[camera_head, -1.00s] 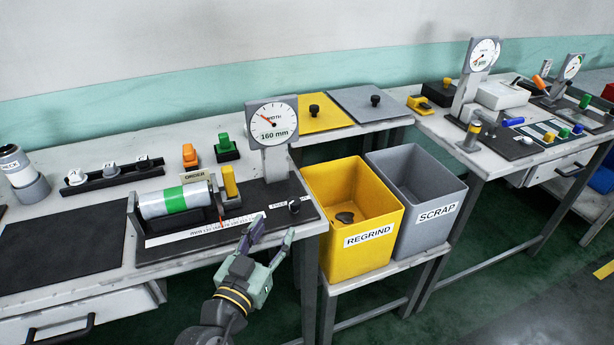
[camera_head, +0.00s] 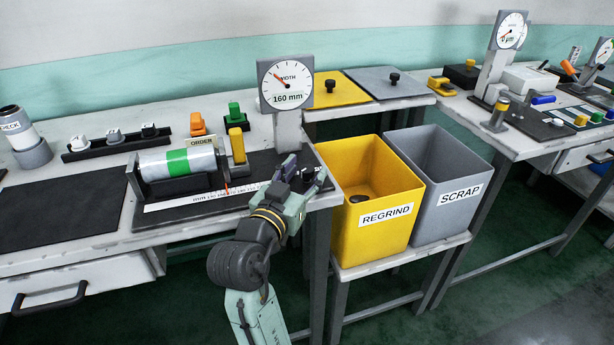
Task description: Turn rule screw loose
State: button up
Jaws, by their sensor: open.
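The rule screw, a small dark knob (camera_head: 307,174), stands at the right end of the black fixture plate, partly hidden by my fingers. My gripper (camera_head: 304,171) is open at the bench's front right corner, its fingers on either side of the knob as seen from here. I cannot tell whether they touch it. The white rule (camera_head: 206,198) runs along the plate's front, with a red pointer near its middle. A silver roll with a green band (camera_head: 177,162) lies behind the rule. The dial (camera_head: 286,85) above reads 160 mm.
A yellow REGRIND bin (camera_head: 385,233) and a grey SCRAP bin (camera_head: 447,205) stand right of the bench. A yellow block (camera_head: 238,146) stands beside the roll. Orange (camera_head: 197,124) and green (camera_head: 236,116) handles are behind. A black mat (camera_head: 60,205) lies clear at left.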

jog(key=shift+w+d+r, duration=0.1)
jog(key=shift+w+d, duration=0.25)
jog(key=shift+w, duration=0.3)
jog(key=shift+c, duration=0.2)
grip_shut()
